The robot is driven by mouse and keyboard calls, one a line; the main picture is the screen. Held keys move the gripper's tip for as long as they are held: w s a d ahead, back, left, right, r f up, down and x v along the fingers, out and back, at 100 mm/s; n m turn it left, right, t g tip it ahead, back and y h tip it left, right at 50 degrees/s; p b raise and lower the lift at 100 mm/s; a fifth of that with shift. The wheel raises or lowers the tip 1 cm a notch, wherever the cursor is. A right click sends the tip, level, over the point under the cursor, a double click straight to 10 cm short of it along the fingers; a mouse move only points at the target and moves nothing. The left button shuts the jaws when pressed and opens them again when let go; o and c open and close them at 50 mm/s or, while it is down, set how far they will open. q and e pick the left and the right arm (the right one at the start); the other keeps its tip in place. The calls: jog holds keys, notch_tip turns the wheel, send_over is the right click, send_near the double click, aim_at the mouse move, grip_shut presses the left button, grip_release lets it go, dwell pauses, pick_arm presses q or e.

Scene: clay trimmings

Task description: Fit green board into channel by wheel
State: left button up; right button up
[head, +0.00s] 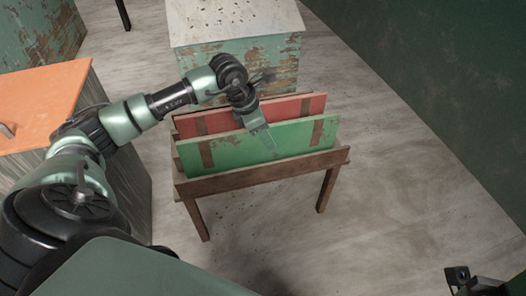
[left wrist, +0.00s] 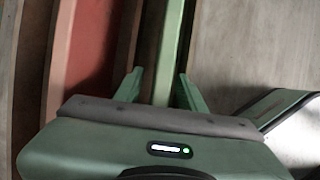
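The green board (head: 230,150) stands on edge in the front of a wooden rack (head: 255,180), leaning slightly. Its upright edge-on strip also shows in the left wrist view (left wrist: 172,45). My left gripper (head: 264,138) is at the board's top edge, right of its middle. In the left wrist view its two fingers (left wrist: 160,88) are spread, one on each side of the board; whether either touches it is unclear. My right gripper (head: 470,281) is only partly seen at the lower right corner. I cannot make out a wheel or the channel by it.
A red board (head: 300,106) stands just behind the green one in the rack. A worn, pale-topped cabinet (head: 235,22) is behind the rack. An orange-topped cabinet (head: 35,95) is at left. The floor right of the rack is clear up to the dark wall (head: 450,90).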

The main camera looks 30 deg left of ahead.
pick_arm(q)
jog(key=shift+f, duration=0.1)
grip_shut()
jog(key=shift+w, duration=0.1)
dwell(1.2)
